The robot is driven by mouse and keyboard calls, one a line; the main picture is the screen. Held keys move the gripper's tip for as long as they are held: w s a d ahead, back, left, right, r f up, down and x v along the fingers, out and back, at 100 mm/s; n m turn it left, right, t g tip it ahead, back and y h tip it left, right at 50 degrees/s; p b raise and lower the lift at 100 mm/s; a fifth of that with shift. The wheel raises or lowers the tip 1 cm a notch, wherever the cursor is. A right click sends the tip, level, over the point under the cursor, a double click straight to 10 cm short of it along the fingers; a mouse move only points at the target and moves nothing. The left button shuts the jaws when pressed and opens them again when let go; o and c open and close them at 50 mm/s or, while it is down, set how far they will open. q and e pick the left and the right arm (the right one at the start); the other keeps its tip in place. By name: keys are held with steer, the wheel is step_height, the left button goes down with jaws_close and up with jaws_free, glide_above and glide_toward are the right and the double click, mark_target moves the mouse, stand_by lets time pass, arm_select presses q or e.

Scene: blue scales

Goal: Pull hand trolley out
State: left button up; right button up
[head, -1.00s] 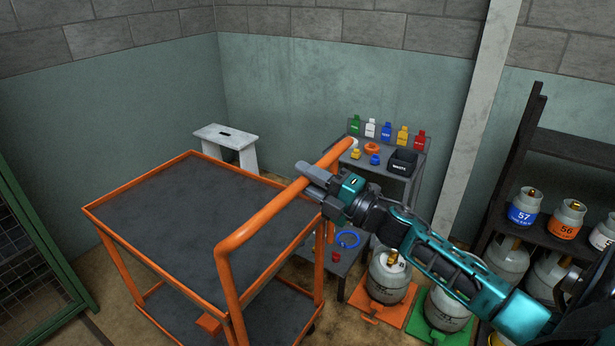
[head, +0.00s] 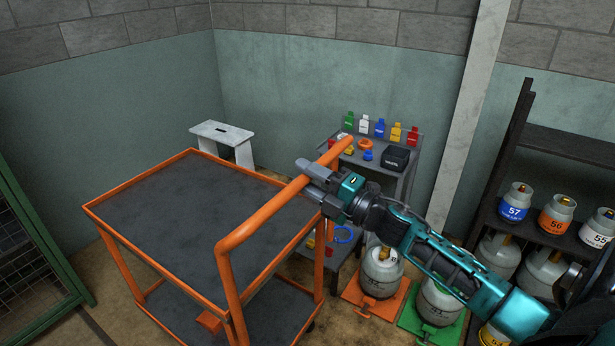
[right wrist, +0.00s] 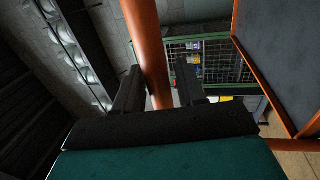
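The hand trolley has an orange tube frame and two dark grey decks; its bare top deck (head: 200,215) fills the left middle of the head view. Its orange push handle (head: 262,214) runs along the near right side. My right gripper (head: 310,176) is at the upper part of the handle, reaching in from the right. In the right wrist view the orange handle tube (right wrist: 147,45) passes between the fingers of my right gripper (right wrist: 160,85), which are closed around it. The trolley's deck edge (right wrist: 262,75) shows at the right there. My left gripper is out of view.
A grey stool (head: 222,133) stands behind the trolley by the wall. Gas cylinders (head: 381,272) stand on orange and green plates at the right, beside a dark shelf (head: 510,130). A green mesh cage (head: 30,240) is left.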

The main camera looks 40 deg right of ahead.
steer(key=shift+o, duration=0.7)
steer(key=v, duration=1.3)
steer(key=shift+b, duration=0.4)
steer(key=s+a+f+m+g+h+p, duration=0.1)
steer(key=a+f+m+g+h, duration=0.15)
steer(key=a+f+m, duration=0.4)
steer(key=s+a+f+m+g+h, duration=0.1)
steer(key=s+a+f+m+h, duration=0.2)
steer(key=f+m, duration=0.55)
steer(key=s+a+f+m+g, duration=0.4)
steer(key=a+f, duration=0.3)
steer(key=a, duration=0.4)
steer(key=shift+s+a+m, duration=0.15)
steer(key=shift+s+m, duration=0.05)
steer(key=shift+m, duration=0.2)
steer(key=shift+f, duration=0.1)
